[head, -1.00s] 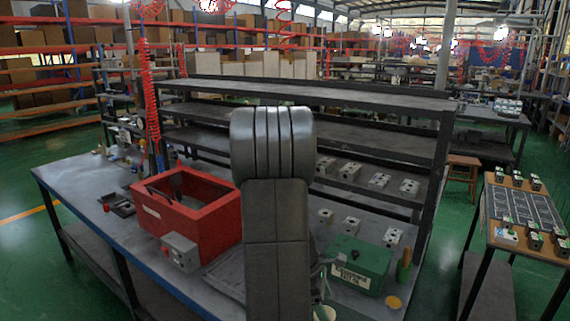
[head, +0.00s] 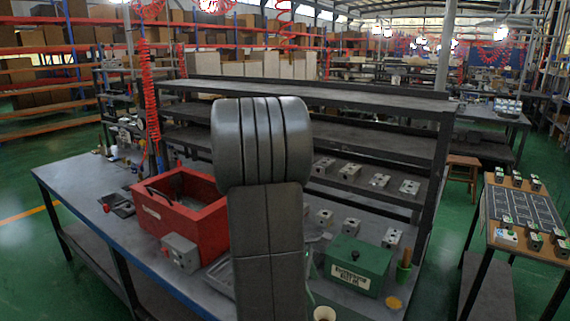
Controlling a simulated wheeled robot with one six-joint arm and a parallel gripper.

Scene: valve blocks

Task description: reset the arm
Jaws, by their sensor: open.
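My arm rises in the middle of the head view, its thick grey links bent at a rounded joint over the near side of the workbench (head: 75,180). My gripper does not show; the arm itself hides part of the bench behind it. An open red box (head: 207,238) stands on the bench left of my arm, with a dark object inside that I cannot make out. A green box with a white label (head: 357,262) stands to the right of my arm.
A small grey box with a red button (head: 180,252) stands before the red box. Several metal valve blocks sit on the bench and the dark shelf rack (head: 300,90) behind. A side table (head: 528,240) with several blocks stands at the right. Green floor is clear between.

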